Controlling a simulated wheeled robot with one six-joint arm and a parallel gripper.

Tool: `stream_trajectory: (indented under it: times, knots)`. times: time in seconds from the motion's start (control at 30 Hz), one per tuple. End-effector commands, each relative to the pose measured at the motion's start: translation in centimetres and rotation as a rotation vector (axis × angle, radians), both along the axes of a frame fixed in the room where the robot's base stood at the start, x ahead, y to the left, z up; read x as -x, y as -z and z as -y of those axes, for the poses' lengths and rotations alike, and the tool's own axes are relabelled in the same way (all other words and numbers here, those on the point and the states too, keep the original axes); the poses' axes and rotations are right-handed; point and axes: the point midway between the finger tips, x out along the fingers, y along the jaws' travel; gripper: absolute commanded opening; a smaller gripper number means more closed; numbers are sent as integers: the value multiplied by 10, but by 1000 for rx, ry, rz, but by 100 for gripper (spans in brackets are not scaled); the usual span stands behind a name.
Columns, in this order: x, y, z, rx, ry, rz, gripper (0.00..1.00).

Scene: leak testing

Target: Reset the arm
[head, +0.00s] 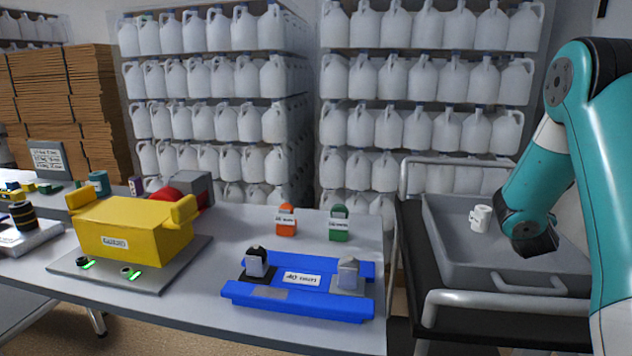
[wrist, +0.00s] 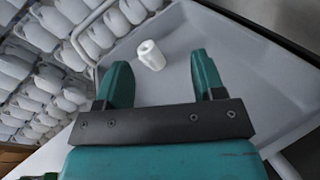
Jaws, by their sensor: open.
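My gripper (wrist: 160,82) is open and empty in the wrist view, with two teal fingers spread apart. In the head view my teal arm comes in from the right, and its dark wrist end hangs over the grey tray (head: 455,262). A small white part (head: 480,218) stands in the tray, just left of my wrist. In the wrist view the white part (wrist: 151,55) lies beyond the fingertips, with clear space around it. My fingers are not clearly visible in the head view.
The tray rests on a black cart with a grey rail (head: 490,300). On the table to the left are a blue fixture (head: 300,300), a yellow machine (head: 130,232), an orange tag (head: 286,222) and a green tag (head: 339,225). Shelves of white jugs (head: 430,85) stand behind.

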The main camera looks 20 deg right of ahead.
Motion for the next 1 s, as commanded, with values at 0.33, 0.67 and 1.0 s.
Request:
stream_trajectory:
  times: [0.33,0.67,1.0]
  knots:
    - [-26,-4,-77,-508,9,238,63]
    - [-19,-5,-269,-1418,185,356,63]
    - [99,-21,-452,-1961,686,44,63]
